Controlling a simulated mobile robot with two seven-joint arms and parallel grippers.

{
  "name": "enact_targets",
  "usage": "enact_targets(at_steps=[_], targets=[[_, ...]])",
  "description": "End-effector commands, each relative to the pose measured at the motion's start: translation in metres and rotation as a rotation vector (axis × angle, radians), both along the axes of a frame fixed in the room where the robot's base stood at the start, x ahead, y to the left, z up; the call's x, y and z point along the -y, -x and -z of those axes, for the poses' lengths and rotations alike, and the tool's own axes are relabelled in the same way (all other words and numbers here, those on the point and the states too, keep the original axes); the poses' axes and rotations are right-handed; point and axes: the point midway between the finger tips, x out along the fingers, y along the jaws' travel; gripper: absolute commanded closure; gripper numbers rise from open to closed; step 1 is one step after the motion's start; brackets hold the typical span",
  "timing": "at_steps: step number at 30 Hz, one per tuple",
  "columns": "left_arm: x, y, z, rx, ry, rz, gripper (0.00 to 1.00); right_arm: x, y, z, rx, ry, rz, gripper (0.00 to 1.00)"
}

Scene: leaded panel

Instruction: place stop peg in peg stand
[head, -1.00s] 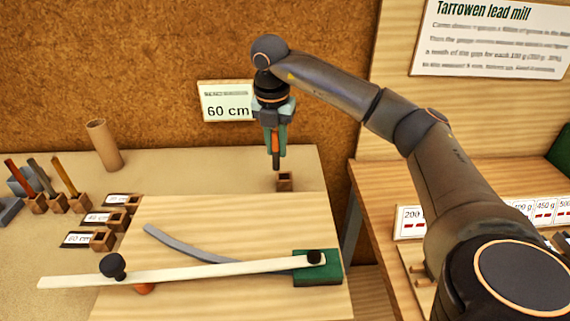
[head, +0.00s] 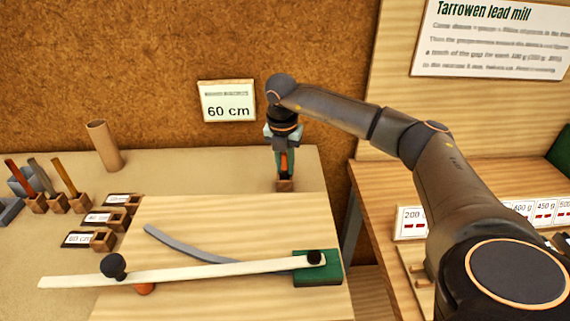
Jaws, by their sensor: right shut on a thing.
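My right gripper (head: 284,165) points straight down at the back of the bench and is shut on the stop peg (head: 284,163). Only an orange part of the peg shows between the fingers. The peg stand (head: 285,185), a small brown wooden block, is directly below the gripper. The peg's lower end is at or in the stand's top; its tip is hidden, so I cannot tell how deep it sits. My left gripper is not in view.
A wooden board (head: 200,215) carries a pale bar (head: 190,271) with black knobs, a grey curved strip (head: 180,243) and a green block (head: 318,272). Labelled wooden blocks (head: 104,240) line its left side. A cardboard tube (head: 103,146) and a 60 cm sign (head: 228,102) are behind.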

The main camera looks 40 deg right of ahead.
Motion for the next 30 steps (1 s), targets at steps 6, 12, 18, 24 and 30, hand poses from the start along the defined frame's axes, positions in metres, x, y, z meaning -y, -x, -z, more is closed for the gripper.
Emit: enact_targets(at_steps=[6,12,18,24,30], targets=[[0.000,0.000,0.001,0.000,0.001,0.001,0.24,0.000,0.000,0.002,0.000,0.000,0.000,0.62],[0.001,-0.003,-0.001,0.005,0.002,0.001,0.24,0.000,0.000,0.002,0.000,0.000,0.000,0.48],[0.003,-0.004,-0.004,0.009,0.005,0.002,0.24,0.000,0.000,0.000,0.000,0.000,0.000,0.48],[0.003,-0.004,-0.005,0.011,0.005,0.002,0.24,-0.003,0.000,-0.024,0.005,-0.001,-0.001,0.48],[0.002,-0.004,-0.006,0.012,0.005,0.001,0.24,-0.008,0.003,-0.068,0.005,-0.001,-0.001,0.48]])
